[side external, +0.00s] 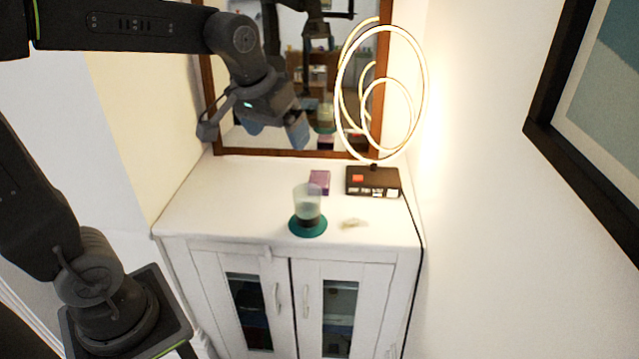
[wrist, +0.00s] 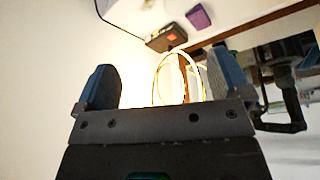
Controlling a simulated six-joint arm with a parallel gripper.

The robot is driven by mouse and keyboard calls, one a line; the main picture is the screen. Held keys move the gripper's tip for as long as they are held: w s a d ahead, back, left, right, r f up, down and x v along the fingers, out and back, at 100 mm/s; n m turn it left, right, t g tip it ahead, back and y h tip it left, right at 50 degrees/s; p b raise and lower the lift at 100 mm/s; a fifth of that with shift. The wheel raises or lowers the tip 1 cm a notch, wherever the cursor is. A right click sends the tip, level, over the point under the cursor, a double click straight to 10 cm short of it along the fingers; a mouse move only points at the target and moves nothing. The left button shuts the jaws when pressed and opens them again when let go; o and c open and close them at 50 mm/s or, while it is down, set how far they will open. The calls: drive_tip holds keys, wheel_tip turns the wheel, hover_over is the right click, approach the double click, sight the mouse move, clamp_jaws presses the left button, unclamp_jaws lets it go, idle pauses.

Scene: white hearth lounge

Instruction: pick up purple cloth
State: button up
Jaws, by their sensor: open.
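The purple cloth (side external: 319,182) looks like a small folded, block-like bundle. It lies on the white cabinet top, left of the lamp's dark base and behind the glass. In the wrist view the purple cloth (wrist: 199,17) shows near the top edge, beyond my fingers and apart from them. My gripper (side external: 297,131) is in the air above the back of the cabinet, in front of the mirror, up and left of the cloth. In the wrist view my gripper (wrist: 164,76) has its two blue fingers wide apart with nothing held between them.
A lit ring lamp (side external: 372,158) stands on a dark base (side external: 373,182) right of the cloth. A glass (side external: 307,203) sits on a green coaster (side external: 308,230) in front. A small pale item (side external: 353,223) lies nearby. The framed mirror (side external: 207,85) backs the cabinet top (side external: 215,205), whose left part is clear.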

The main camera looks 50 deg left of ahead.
drive_tip(key=w+a+f+n+g, duration=0.1)
drive_tip(key=w+a+f, duration=0.15)
drive_tip(key=w, duration=0.25)
drive_tip(key=w+a+f+n, duration=0.1)
drive_tip(key=w+a, duration=0.2)
drive_tip(key=w, duration=0.3)
drive_tip(key=n+g, duration=0.2)
drive_tip(key=n, duration=0.2)
approach(320, 179)
wheel_tip(320, 179, down, 4)
drive_tip(key=shift+w+a+f, duration=0.15)
drive_tip(key=shift+a+f, duration=0.05)
drive_tip(key=shift+f, duration=0.8)
drive_tip(key=shift+w+a+f, duration=0.15)
drive_tip(key=shift+w+f, duration=0.05)
drive_tip(key=shift+f, duration=0.85)
drive_tip(key=shift+w+a+f, duration=0.15)
drive_tip(key=shift+a+f, duration=0.05)
drive_tip(key=shift+f, duration=0.8)
drive_tip(key=c, duration=1)
drive_tip(key=shift+r, duration=0.1)
